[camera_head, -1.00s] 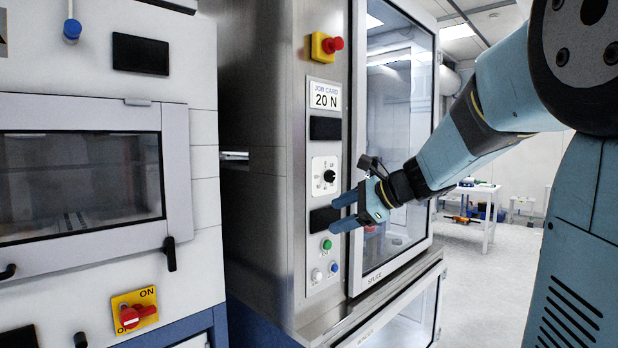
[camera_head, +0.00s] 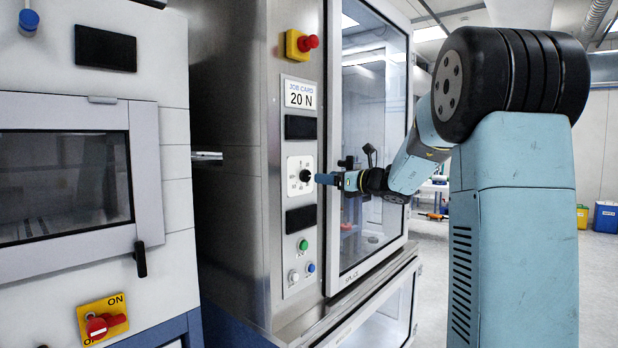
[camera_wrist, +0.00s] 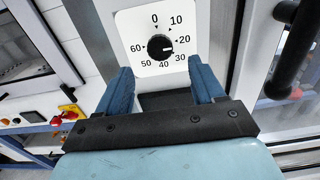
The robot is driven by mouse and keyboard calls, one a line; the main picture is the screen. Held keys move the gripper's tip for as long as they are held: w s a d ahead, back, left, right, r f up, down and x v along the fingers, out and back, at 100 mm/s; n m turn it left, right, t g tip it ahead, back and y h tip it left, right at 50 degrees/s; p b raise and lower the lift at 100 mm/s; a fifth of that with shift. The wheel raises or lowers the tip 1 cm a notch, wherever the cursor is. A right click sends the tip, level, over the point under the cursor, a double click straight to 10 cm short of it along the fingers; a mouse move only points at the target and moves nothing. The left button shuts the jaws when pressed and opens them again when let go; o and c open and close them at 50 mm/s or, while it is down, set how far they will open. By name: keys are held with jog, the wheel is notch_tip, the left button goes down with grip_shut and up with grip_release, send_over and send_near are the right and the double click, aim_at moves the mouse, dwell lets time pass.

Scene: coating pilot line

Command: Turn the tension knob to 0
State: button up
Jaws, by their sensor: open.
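The tension knob (camera_head: 306,176) is a round black knob on a white dial plate on the steel cabinet's front. In the wrist view the knob (camera_wrist: 160,46) sits inside a scale from 0 to 60. A light mark on its right side seems to point between 20 and 30. My gripper (camera_head: 320,178) is level with the knob, just to its right in the head view. In the wrist view my gripper (camera_wrist: 160,68) is open and empty, its blue fingers spread below and to either side of the knob. I cannot tell the remaining distance; no contact is visible.
A job card (camera_head: 299,93) above reads 20 N. A dark display (camera_head: 300,127) is above the dial and another (camera_head: 301,219) below. A red emergency button (camera_head: 308,42), a green button (camera_head: 303,244) and a glass door (camera_head: 370,140) are close by.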

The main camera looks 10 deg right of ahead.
aim_at(308, 175)
jog(key=x, duration=0.8)
jog(key=c, duration=1.1)
